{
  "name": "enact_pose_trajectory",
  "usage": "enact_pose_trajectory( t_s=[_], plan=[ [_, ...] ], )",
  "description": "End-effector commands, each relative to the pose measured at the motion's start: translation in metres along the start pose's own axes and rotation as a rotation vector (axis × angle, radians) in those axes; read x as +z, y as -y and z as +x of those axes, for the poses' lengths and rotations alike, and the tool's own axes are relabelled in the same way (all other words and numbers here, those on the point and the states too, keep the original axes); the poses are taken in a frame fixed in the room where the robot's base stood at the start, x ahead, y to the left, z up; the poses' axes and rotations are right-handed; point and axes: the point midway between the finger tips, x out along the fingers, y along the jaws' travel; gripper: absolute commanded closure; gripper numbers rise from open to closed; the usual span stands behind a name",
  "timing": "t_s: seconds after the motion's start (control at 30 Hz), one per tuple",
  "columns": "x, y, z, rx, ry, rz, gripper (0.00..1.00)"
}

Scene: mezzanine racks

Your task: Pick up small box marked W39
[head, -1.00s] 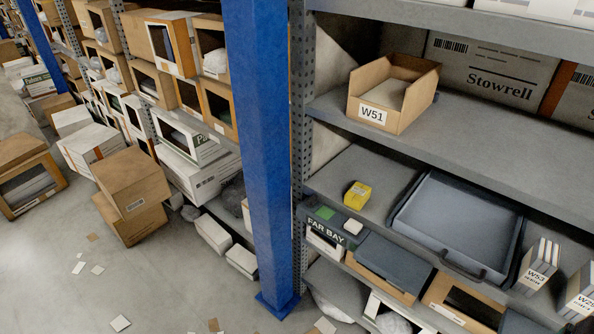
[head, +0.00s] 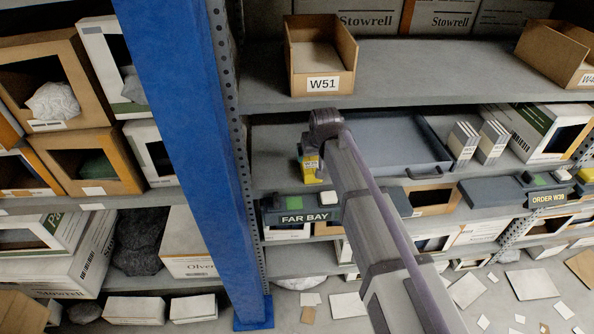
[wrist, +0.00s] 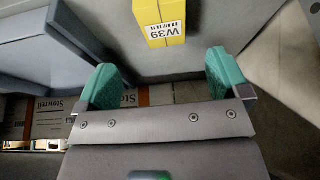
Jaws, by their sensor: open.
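The small yellow box marked W39 (wrist: 164,22) sits on a grey shelf. In the wrist view it is at the top middle, with its white label showing. My gripper (wrist: 163,76) is open and empty, its two teal fingers spread wide. The box lies just beyond the fingertips, roughly in line with the gap and apart from both fingers. In the head view the yellow box (head: 312,176) shows at the left of the middle shelf, partly hidden by the end of my arm.
A grey tray (head: 436,163) lies right of the yellow box, with white cartons beyond it. A blue post (head: 185,150) stands left. An open carton marked W51 (head: 323,84) sits on the shelf above. A FAR BAY unit (head: 305,217) is below.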

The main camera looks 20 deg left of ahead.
Motion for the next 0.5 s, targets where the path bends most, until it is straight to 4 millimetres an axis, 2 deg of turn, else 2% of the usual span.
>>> enact_pose_trajectory(
  t_s=[0.23, 0.3, 0.43, 0.5],
  plan=[
    [0.003, 0.001, 0.053, 0.000, 0.001, 0.000, 0.06],
    [0.002, 0.001, 0.059, 0.000, 0.001, -0.001, 0.06],
    [0.001, 0.001, 0.057, 0.000, 0.001, -0.001, 0.06],
    [0.001, 0.001, 0.066, 0.000, 0.001, -0.001, 0.06]
  ],
)
